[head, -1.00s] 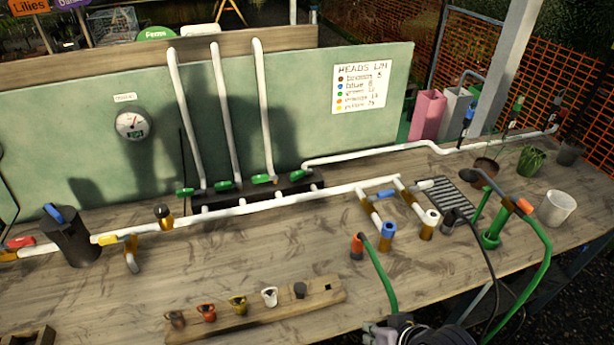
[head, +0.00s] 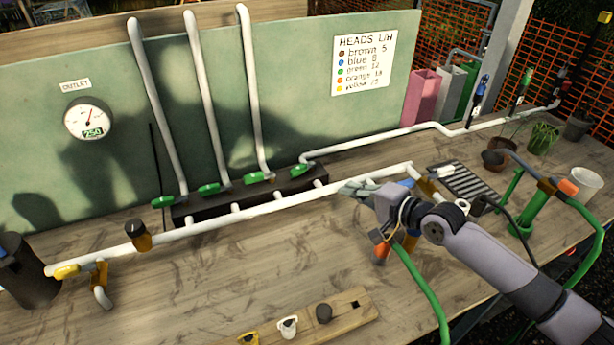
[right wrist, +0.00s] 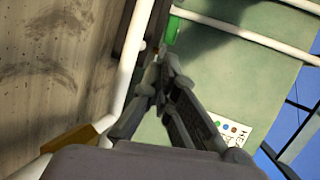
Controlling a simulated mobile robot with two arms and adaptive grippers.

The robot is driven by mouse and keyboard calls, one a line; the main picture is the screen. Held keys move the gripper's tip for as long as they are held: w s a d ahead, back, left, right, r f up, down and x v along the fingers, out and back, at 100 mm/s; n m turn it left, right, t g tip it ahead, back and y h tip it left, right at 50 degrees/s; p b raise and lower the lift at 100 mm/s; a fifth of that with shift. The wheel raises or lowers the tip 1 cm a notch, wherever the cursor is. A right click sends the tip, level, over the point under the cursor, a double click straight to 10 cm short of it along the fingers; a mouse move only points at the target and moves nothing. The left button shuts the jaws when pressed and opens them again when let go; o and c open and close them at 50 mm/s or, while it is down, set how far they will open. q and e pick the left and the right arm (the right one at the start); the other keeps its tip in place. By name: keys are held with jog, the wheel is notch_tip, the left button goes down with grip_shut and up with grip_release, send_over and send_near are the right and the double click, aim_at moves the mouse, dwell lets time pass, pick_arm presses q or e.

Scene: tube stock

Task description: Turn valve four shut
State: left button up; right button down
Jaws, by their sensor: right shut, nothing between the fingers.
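Several green valve handles sit in a row on the dark manifold block (head: 236,197) in front of the green board. The rightmost handle (head: 300,170), at the foot of the long white pipe running right, appears to be valve four; I see no numbers. It lies roughly along its pipe. My right gripper (head: 343,189) is shut and empty, in front and to the right of that handle, apart from it. In the right wrist view the shut fingertips (right wrist: 160,62) point toward a green handle (right wrist: 171,30) beyond them. My left gripper is out of view.
A white supply pipe (head: 265,208) runs along the bench in front of the manifold. White risers (head: 202,95) stand behind it. A dial gauge (head: 88,118) and a heads chart (head: 363,65) are on the board. A wooden holder (head: 340,318) lies in front; bench between is clear.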

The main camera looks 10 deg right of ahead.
send_near(304, 172)
jog(key=p+x, duration=0.1)
jog(key=x, duration=0.5)
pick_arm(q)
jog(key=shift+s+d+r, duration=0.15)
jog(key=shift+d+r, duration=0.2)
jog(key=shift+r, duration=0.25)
pick_arm(e)
jog(key=shift+w+a, duration=0.2)
jog(key=shift+w, duration=0.05)
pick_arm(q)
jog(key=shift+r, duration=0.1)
